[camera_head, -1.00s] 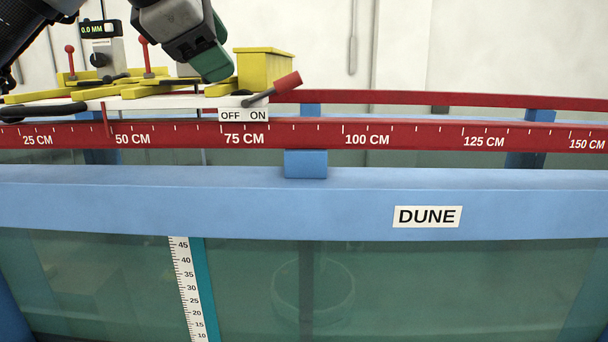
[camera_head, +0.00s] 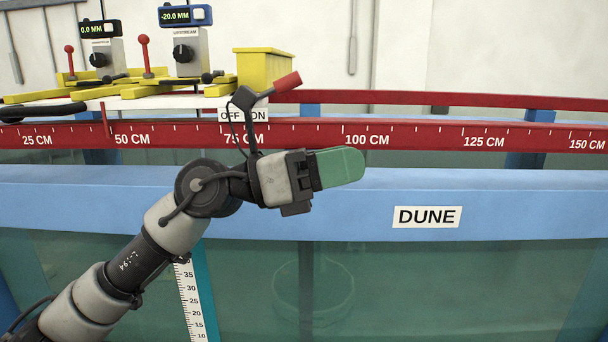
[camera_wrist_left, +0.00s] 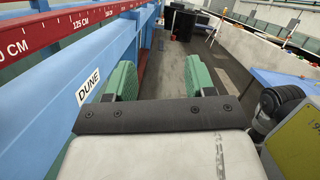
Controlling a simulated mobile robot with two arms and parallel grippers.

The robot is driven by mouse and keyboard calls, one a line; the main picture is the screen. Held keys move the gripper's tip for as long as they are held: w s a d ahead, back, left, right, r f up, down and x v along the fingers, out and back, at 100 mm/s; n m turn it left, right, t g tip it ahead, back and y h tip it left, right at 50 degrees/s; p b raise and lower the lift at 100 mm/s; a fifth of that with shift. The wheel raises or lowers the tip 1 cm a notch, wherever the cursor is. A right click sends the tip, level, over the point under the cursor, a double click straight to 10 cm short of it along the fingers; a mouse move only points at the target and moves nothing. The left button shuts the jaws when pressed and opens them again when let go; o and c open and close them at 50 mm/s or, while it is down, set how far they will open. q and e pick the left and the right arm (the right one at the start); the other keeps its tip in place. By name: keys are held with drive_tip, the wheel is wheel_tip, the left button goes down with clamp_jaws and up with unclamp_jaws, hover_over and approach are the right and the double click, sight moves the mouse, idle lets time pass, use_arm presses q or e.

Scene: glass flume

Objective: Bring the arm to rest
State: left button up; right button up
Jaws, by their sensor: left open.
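My left gripper (camera_head: 340,168) is in front of the flume's blue top rail (camera_head: 520,190) in the head view, its green fingers pointing right. In the left wrist view the two green fingers (camera_wrist_left: 160,80) stand apart with nothing between them. The arm comes in from the lower left and crosses in front of the rail. The rail with its DUNE label (camera_head: 427,217) runs to the left of the fingers in the wrist view. My right gripper is not in view.
A red centimetre rail (camera_head: 420,136) runs behind the blue rail. On a white carriage stand two gauges, reading 0.0 MM (camera_head: 98,29) and -20.0 MM (camera_head: 185,16), a yellow block (camera_head: 264,68) and a red-handled lever (camera_head: 287,82). An open floor aisle (camera_wrist_left: 190,65) lies ahead of the fingers.

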use_arm(q)
drive_tip(key=w+a+f+n+t+y, duration=0.2)
drive_tip(key=a+f+n+t+y, duration=0.65)
drive_tip(key=n, duration=0.95)
drive_tip(key=w+a+f+n+t+y, duration=0.3)
drive_tip(key=a+f+n+t+y, duration=0.45)
drive_tip(key=n+t, duration=0.8)
drive_tip(key=s+a+f+n+g+y, duration=0.25)
drive_tip(key=f+n+g, duration=0.25)
drive_tip(key=f, duration=0.4)
drive_tip(key=s+a+f+n+g+y, duration=0.2)
drive_tip(key=s+a+f+n+g, duration=0.15)
drive_tip(key=f+n, duration=0.4)
drive_tip(key=s+a+f+n+g, duration=0.1)
drive_tip(key=s+a+f+g, duration=0.1)
drive_tip(key=s+f+g, duration=0.6)
drive_tip(key=s+a+f+n+g, duration=0.15)
drive_tip(key=s+f+g, duration=0.35)
drive_tip(key=s+f, duration=0.75)
wheel_tip(320, 180, down, 22)
drive_tip(key=s+g, duration=0.1)
drive_tip(key=s, duration=0.2)
drive_tip(key=s+a+f+g, duration=0.1)
drive_tip(key=s+a+f, duration=0.1)
drive_tip(key=s+f, duration=1.4)
drive_tip(key=shift+a+f, duration=0.3)
drive_tip(key=shift+f, duration=0.15)
